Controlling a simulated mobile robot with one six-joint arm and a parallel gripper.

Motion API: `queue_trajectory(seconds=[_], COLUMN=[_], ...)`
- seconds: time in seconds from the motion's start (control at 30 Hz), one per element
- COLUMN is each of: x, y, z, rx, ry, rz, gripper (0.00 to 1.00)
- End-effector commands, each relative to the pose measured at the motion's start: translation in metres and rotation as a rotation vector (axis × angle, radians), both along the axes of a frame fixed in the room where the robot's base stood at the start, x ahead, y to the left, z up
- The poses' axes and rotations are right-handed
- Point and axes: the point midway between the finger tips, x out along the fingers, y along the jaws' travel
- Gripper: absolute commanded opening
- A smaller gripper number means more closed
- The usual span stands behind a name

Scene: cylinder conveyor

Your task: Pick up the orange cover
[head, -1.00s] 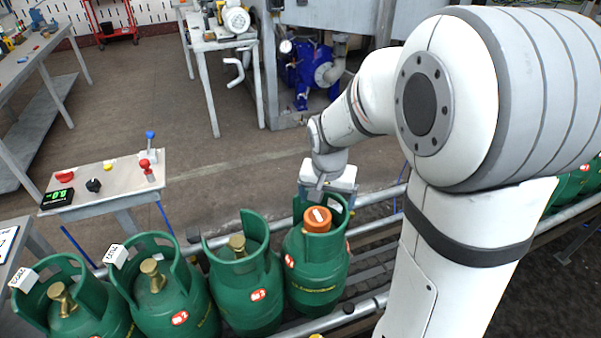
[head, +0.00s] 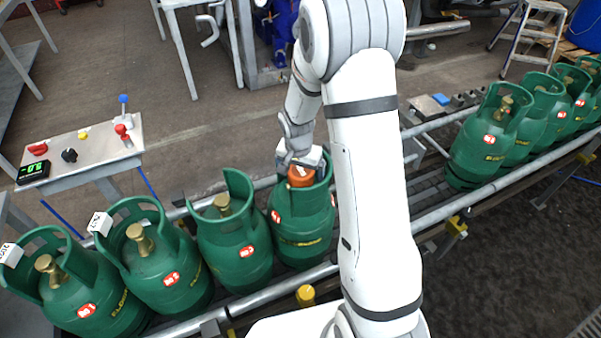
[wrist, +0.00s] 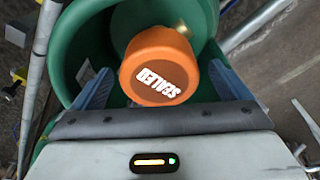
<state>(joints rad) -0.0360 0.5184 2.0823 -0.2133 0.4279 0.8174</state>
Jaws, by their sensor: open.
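The orange cover (head: 301,176) sits on top of a green gas cylinder (head: 303,232), inside its collar, in the head view. In the wrist view the orange cover (wrist: 158,72) is round, with white "SEALED" lettering on its top face, and a bit of brass shows behind it. My gripper (wrist: 160,90) is open, with one blue-grey finger on each side of the cover and gaps between. In the head view my gripper (head: 304,158) is over the cylinder's collar, and its fingers are mostly hidden.
Several green cylinders with bare brass valves stand to the left on the conveyor (head: 430,219); more stand at the right. A control panel (head: 84,149) with a green display is at the left. The collar (wrist: 70,40) closely surrounds the cover.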

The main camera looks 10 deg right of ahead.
Motion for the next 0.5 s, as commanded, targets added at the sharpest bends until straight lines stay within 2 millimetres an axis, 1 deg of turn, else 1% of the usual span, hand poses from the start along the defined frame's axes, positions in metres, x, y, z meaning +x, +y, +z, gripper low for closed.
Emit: queue_trajectory(seconds=[0.1, 0.3, 0.5], x=[0.0006, 0.0006, 0.0005], y=[-0.0005, -0.0002, 0.0001], z=[-0.0056, -0.0055, -0.0053], rx=[0.000, 0.000, 0.000], ry=[0.000, 0.000, 0.000], rz=[0.000, 0.001, 0.002], gripper=[0.97, 0.96, 0.80])
